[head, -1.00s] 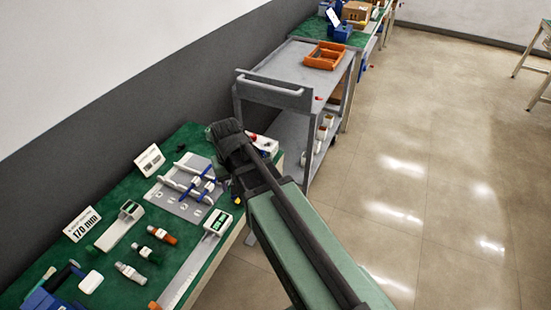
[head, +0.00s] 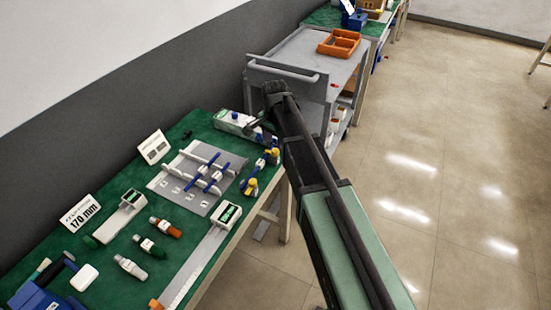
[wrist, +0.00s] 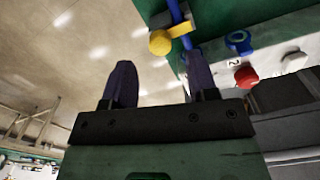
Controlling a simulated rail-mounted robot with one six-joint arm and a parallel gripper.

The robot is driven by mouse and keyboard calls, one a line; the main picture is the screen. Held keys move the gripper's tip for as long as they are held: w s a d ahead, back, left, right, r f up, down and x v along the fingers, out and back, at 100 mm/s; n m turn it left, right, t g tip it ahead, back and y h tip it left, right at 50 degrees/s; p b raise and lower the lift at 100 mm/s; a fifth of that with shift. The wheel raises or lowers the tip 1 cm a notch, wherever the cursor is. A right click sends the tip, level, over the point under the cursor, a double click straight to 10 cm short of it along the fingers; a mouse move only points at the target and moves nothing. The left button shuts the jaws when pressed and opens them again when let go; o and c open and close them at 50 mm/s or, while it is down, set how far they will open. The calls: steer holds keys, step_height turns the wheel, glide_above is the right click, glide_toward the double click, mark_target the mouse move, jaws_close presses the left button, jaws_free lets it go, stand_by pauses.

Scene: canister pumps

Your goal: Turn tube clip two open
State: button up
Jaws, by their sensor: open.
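Two yellow-and-blue clip-like parts stand at the right edge of the green bench in the head view, one nearer (head: 250,187) and one farther (head: 271,157); I cannot tell which is clip two. In the wrist view, a yellow clip (wrist: 178,29) with a round yellow knob (wrist: 160,42) sits by a blue tube (wrist: 175,10). My gripper (wrist: 160,78) is open and empty, its two dark fingers apart below the knob in the picture. No contact with the clip shows. In the head view my arm hides most of the gripper.
A white device (head: 237,123) stands at the bench's back right. A red knob (wrist: 247,75) and a "2" label (wrist: 233,64) show in the wrist view. A grey tray (head: 180,193) holds white-and-blue parts. A grey cart (head: 300,45) stands beyond the bench.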

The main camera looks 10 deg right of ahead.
mark_target(275, 150)
step_height(275, 150, down, 5)
steer(key=b, duration=0.2)
steer(key=shift+r+b, duration=0.15)
steer(key=shift+b, duration=0.2)
steer(key=shift+r, duration=0.1)
steer(key=shift+r, duration=0.1)
steer(key=shift+c, duration=0.4)
steer(key=c, duration=0.8)
steer(key=shift+c, duration=0.2)
